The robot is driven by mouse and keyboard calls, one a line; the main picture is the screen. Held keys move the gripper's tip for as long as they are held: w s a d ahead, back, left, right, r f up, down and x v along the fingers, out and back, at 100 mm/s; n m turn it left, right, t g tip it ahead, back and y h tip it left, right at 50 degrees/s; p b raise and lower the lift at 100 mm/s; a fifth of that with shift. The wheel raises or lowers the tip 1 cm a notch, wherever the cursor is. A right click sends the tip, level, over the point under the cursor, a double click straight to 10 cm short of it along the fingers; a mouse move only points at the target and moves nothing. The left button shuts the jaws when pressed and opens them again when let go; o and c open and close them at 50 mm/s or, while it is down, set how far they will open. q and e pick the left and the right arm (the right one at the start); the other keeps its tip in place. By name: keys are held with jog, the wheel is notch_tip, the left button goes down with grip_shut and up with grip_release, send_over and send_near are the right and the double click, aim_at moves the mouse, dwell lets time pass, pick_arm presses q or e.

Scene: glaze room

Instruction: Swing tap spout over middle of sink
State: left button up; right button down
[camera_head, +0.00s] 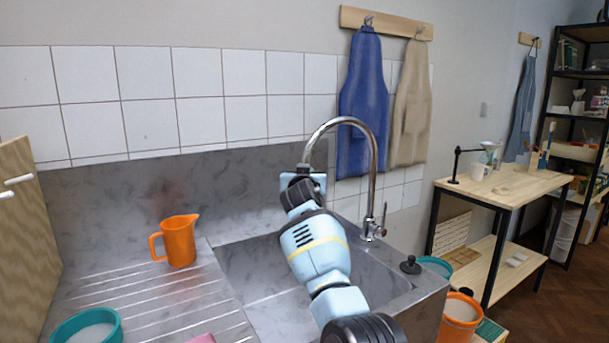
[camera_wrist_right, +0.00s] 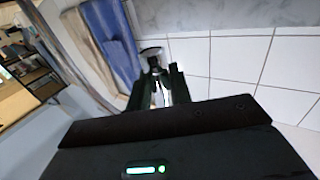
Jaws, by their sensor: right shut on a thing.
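The chrome tap (camera_head: 375,170) rises from the right rear of the sink (camera_head: 258,278), and its curved spout arches to the left. The spout's down-turned end is at my right gripper (camera_head: 304,171), which is shut on it. In the right wrist view the dark fingers of my right gripper (camera_wrist_right: 158,92) close around a thin shiny part of the spout (camera_wrist_right: 152,52). My right arm hides much of the basin, so how the spout end lines up with its middle is hard to tell. My left gripper is not in view.
An orange jug (camera_head: 180,242) stands on the ribbed drainboard left of the basin, with a teal bowl (camera_head: 88,328) in front. A black plug (camera_head: 410,265) sits on the sink's right rim. Blue and beige aprons (camera_head: 362,100) hang behind the tap. A wooden table (camera_head: 500,185) stands right.

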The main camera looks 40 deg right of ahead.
jog(key=shift+d, duration=0.1)
jog(key=c, duration=1.3)
grip_release()
jog(key=shift+s, duration=0.1)
jog(key=v, duration=0.7)
jog(key=shift+s+a+p, duration=0.3)
jog(key=shift+p, duration=0.1)
jog(key=shift+f, duration=0.1)
